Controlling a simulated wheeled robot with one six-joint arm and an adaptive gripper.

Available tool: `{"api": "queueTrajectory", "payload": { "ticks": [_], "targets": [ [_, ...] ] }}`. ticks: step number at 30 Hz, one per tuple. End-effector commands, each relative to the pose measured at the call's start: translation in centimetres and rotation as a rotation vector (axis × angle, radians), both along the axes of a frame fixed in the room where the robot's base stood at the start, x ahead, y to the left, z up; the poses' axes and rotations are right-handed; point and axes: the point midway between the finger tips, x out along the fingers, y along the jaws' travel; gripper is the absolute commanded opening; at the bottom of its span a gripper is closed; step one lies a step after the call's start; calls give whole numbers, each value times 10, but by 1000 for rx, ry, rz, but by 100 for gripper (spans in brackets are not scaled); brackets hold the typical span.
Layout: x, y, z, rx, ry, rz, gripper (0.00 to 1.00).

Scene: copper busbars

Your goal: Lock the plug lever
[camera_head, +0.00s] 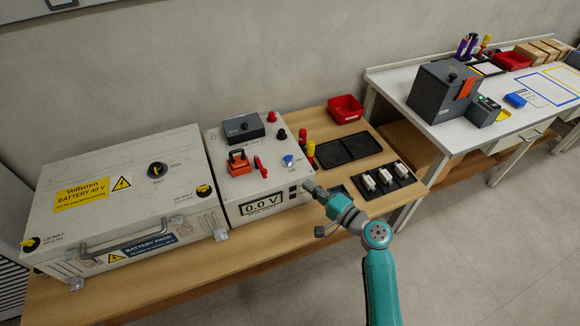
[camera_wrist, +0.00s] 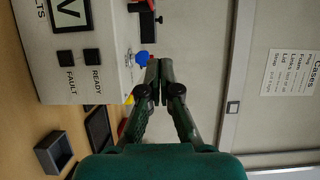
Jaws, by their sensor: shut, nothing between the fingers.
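The light grey instrument box (camera_head: 262,200) stands on the wooden bench, its display reading 0.0 V. On its top sits an orange-and-dark plug-like part (camera_head: 239,162) with an orange loop, which I take to be the plug and its lever. Whether the lever is locked is too small to tell. My gripper (camera_head: 309,186) is at the box's front right corner, to the right of the plug. In the wrist view my gripper (camera_wrist: 160,66) is shut and empty, its fingertips together near a blue knob (camera_wrist: 142,58). The plug is not clearly seen in the wrist view.
A red slanted part (camera_head: 261,167) and a dark grey block (camera_head: 243,127) share the box top. The large battery case (camera_head: 125,200) stands to the left. Black trays (camera_head: 348,148), white parts (camera_head: 385,177) and a red bin (camera_head: 345,108) lie to the right.

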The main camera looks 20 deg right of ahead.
Motion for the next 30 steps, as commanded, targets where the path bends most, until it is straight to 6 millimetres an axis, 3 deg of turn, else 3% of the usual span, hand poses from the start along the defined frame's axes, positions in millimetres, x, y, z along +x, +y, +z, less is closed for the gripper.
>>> {"api": "queueTrajectory", "payload": {
  "ticks": [16, 30],
  "targets": [
    [9, 2, 3, 7, -6, 6, 0],
    [83, 33, 4, 7, -6, 8, 0]
  ]
}}
